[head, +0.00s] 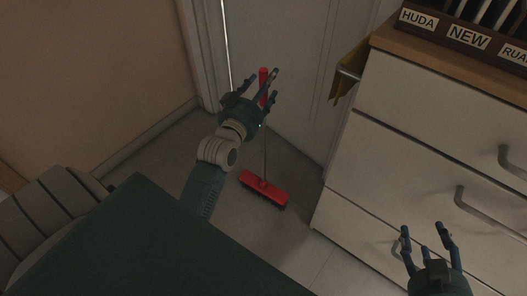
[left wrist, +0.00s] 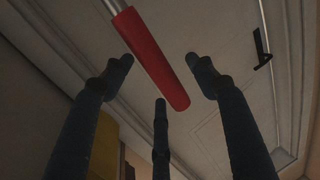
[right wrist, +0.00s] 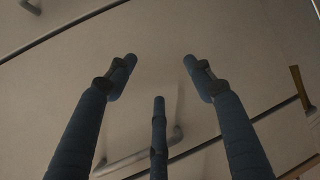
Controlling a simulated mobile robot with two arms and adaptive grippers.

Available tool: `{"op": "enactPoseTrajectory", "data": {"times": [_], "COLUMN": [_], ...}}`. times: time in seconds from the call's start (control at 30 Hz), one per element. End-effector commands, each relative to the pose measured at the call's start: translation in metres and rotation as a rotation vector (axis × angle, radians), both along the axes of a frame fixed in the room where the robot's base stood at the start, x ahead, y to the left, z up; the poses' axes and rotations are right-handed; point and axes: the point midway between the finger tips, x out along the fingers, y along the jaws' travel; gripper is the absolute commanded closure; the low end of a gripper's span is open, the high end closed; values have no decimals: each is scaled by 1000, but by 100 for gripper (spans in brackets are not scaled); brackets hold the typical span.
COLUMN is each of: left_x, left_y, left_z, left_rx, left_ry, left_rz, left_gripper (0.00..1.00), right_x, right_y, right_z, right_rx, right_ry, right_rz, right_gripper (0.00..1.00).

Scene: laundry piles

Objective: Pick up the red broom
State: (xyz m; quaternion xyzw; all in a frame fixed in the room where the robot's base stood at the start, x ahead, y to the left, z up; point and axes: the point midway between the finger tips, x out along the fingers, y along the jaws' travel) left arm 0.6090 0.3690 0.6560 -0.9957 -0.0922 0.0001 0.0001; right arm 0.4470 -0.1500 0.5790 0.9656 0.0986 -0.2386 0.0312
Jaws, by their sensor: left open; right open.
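The red broom stands upright by the door, its red brush head (head: 264,190) on the floor and its thin grey pole rising to a red grip. In the left wrist view the red grip (left wrist: 152,60) lies across the gap between the open fingers of my left gripper (left wrist: 160,62). In the head view my left gripper (head: 258,88) is at the top of the broom and partly hides the grip; whether they touch I cannot tell. My right gripper (head: 423,231) is open and empty in front of the drawers; it also shows in the right wrist view (right wrist: 161,62).
A white drawer cabinet (head: 400,140) with metal handles stands on the right, with a labelled wooden rack (head: 470,38) on top. The white door (head: 300,60) is behind the broom. Bare floor (head: 240,222) surrounds the brush head.

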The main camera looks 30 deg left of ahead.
Motion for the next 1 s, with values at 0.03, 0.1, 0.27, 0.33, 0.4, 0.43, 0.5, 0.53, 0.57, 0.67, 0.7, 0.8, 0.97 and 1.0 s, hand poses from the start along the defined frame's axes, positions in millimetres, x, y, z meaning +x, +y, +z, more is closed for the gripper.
{"op": "enactPoseTrajectory", "data": {"times": [0.03, 0.1, 0.27, 0.33, 0.4, 0.43, 0.5, 0.53, 0.57, 0.67, 0.7, 0.8, 0.97, 1.0], "left_x": [4, 6, 8, 8, 7, 7, 7, 7, 7, 7, 7, 7, 7, 8], "left_y": [1, 2, 2, 2, 2, 2, 2, 2, 2, 2, 2, 2, 2, 2], "left_z": [0, 0, 0, 0, 0, 0, 0, 0, 0, 0, 4, 4, 5, 5], "left_rx": [0, 0, 0, 0, 0, 0, 0, 0, 0, 0, 1, 1, 1, 1], "left_ry": [-1, -1, 0, 0, 0, 0, 0, 0, 0, 0, -8, -8, -7, -7], "left_rz": [0, 1, 1, 1, 1, 1, 1, 1, 1, 1, 1, 1, 1, 1], "left_gripper": [43, 43, 43, 43, 48, 54, 68, 74, 80, 97, 97, 97, 97, 97], "right_x": [3, 6, 7, 7, 7, 7, 7, 7, 7, 7, 7, 7, 6, 6], "right_y": [1, 3, 3, 3, 3, 3, 3, 3, 3, 3, 3, 3, 3, 3], "right_z": [3, 8, 11, 11, 11, 10, 10, 10, 10, 10, 10, 10, 10, 10], "right_rx": [5, 10, 12, 12, 12, 12, 12, 12, 12, 12, 12, 12, 11, 10], "right_ry": [-21, -40, -51, -51, -50, -50, -50, -50, -50, -49, -49, -49, -46, -43], "right_rz": [2, 3, 3, 3, 3, 3, 3, 3, 3, 3, 3, 3, 3, 3], "right_gripper": [48, 48, 48, 48, 48, 48, 48, 48, 48, 48, 48, 48, 48, 48]}}
